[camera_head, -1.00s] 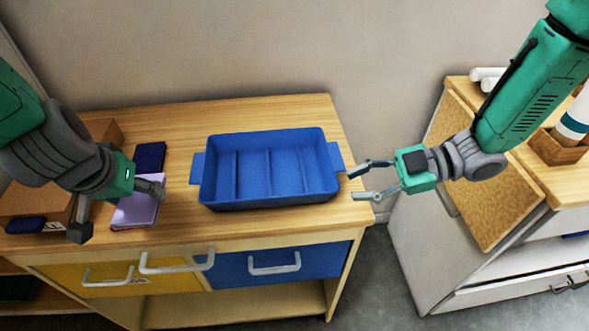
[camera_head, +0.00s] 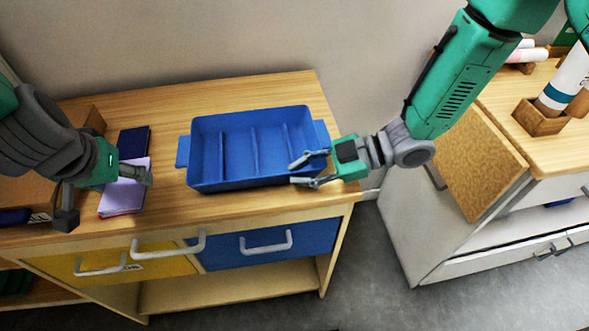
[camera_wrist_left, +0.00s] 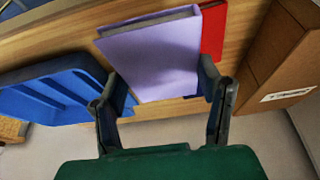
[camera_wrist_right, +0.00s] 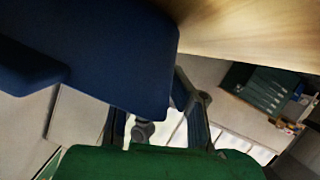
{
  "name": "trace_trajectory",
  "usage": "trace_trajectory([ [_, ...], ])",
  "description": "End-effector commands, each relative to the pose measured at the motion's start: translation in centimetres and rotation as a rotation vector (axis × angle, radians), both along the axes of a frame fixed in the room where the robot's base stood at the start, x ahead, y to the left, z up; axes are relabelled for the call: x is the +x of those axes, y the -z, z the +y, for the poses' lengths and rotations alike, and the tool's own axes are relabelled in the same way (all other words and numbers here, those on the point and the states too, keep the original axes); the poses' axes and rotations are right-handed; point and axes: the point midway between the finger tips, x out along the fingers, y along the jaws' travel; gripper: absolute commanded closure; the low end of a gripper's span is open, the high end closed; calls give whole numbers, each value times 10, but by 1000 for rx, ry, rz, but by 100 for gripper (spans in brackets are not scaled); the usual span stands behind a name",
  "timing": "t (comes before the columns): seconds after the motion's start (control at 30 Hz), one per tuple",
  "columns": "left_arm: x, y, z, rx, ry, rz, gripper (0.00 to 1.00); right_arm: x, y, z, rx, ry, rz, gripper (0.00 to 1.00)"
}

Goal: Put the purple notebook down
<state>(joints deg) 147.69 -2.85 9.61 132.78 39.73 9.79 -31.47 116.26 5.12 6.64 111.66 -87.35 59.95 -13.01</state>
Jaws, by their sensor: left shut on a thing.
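The purple notebook (camera_head: 120,199) lies low at the table's left front, partly hidden by my left arm. In the left wrist view, the purple notebook (camera_wrist_left: 155,60) is between the fingers of my left gripper (camera_wrist_left: 162,95), which is shut on its two side edges. In the head view my left gripper (camera_head: 102,195) is over the notebook, one finger on each side. A red item (camera_wrist_left: 213,32) shows partly beneath or beside it.
The blue divided tray (camera_head: 215,188) stands mid-table, to the notebook's right. A dark blue notebook (camera_head: 133,141) lies behind the purple one. A cardboard box (camera_head: 92,120) is to the left, partly hidden. Bare tabletop (camera_head: 165,193) lies between notebook and tray. A corkboard cabinet (camera_head: 470,160) stands right.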

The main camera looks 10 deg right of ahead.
Motion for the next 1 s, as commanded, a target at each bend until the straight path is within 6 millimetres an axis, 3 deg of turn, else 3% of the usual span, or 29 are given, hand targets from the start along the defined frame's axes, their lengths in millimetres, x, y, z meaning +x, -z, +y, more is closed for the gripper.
trace_trajectory([
  [0.23,1,0,-1,0,5,-1,70,0,0,0,0,0,0,100],
  [0.37,10,0,-19,1,75,-2,70,0,0,0,0,0,0,100],
  [0.47,26,-2,-50,0,205,-4,70,0,0,0,0,0,0,100],
  [0.57,45,-8,-94,-1,398,-6,70,0,0,0,0,0,0,100],
  [0.7,68,-23,-158,-7,714,-9,70,0,0,0,0,0,0,100],
  [0.8,82,-36,-193,-11,915,-9,70,0,0,0,0,0,0,100],
  [1.0,99,-54,-220,-10,1130,-5,70,0,0,1,-1,0,0,100],
])
